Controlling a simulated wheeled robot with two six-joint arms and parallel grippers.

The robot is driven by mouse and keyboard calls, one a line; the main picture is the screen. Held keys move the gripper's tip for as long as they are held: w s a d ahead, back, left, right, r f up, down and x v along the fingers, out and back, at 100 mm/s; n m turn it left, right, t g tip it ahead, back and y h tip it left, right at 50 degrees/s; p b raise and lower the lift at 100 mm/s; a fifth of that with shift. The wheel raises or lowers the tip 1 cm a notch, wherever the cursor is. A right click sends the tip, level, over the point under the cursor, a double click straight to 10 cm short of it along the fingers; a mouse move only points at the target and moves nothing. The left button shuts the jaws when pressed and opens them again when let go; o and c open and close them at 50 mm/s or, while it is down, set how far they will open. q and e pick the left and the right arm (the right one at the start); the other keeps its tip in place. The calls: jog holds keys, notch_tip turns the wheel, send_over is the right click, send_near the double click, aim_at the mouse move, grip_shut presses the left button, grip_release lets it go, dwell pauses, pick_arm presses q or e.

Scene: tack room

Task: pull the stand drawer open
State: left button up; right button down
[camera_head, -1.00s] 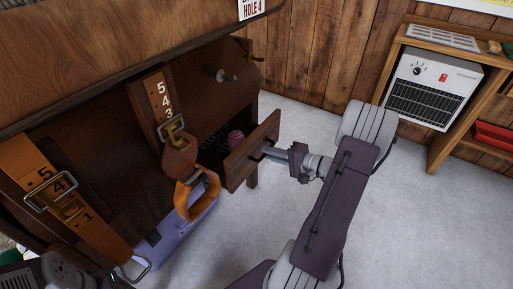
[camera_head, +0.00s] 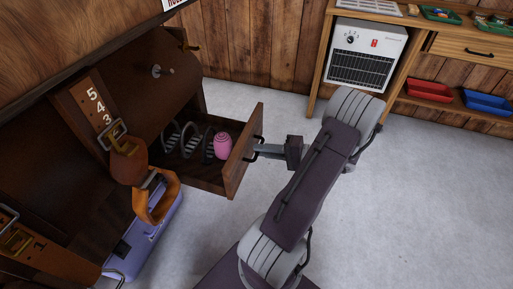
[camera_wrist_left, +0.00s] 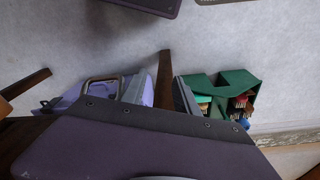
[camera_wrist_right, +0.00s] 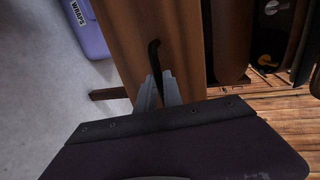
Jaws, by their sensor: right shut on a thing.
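The wooden stand drawer (camera_head: 243,150) is pulled out from the dark stand, its inside showing several metal loops and a pink ribbed object (camera_head: 223,145). My right gripper (camera_head: 256,149) is shut on the dark drawer handle (camera_head: 260,140) at the drawer's front. In the right wrist view the right gripper's fingertips (camera_wrist_right: 157,76) close around the lower end of the handle (camera_wrist_right: 153,55). My left gripper (camera_wrist_left: 158,90) shows in the left wrist view with its grey fingers apart and nothing seen between them; a dark wooden leg stands behind.
Leather straps with buckles and an orange loop (camera_head: 157,200) hang left of the drawer. A purple case (camera_head: 145,235) stands below. A white heater (camera_head: 367,55) and a wooden shelf with coloured trays (camera_head: 430,91) stand at the back right. The grey floor between is clear.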

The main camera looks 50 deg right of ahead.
jog(key=shift+s, duration=0.15)
jog(key=c, duration=1.5)
grip_release()
jog(key=shift+d, duration=0.1)
jog(key=p+v, duration=0.4)
jog(key=v, duration=0.5)
